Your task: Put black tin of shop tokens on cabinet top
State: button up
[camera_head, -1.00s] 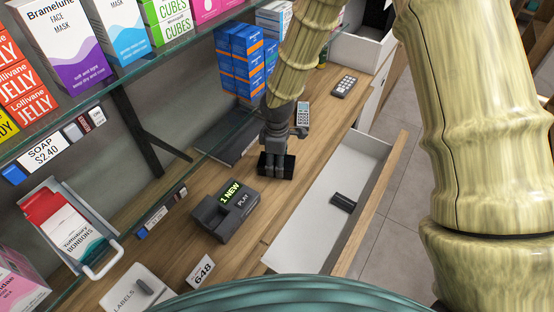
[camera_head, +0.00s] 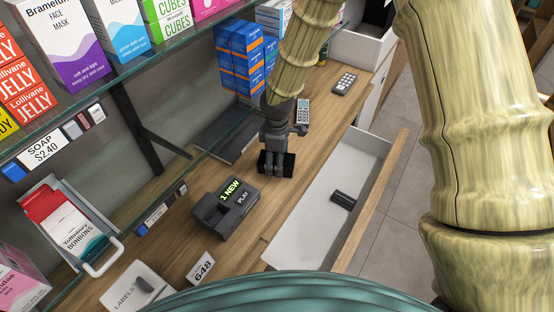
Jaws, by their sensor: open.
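A small black tin (camera_head: 288,163) sits on the wooden cabinet top (camera_head: 318,147), behind the answering machine and left of the open drawer. My gripper (camera_head: 275,172) is directly at the tin, pointing down, with its fingers open. The fingers overlap the tin's near side in the picture, and part of the tin is hidden behind them. I cannot tell whether they touch it.
The white drawer (camera_head: 290,243) stands open at right with a small black item (camera_head: 343,200) inside. An answering machine (camera_head: 225,208), a handset (camera_head: 302,111) and a keypad remote (camera_head: 345,84) lie on the top. A glass shelf (camera_head: 150,75) with boxes overhangs the left side.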

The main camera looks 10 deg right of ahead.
notch_tip(320, 180, up, 12)
jog(key=b, duration=0.2)
jog(key=shift+b, duration=0.35)
dwell(0.4)
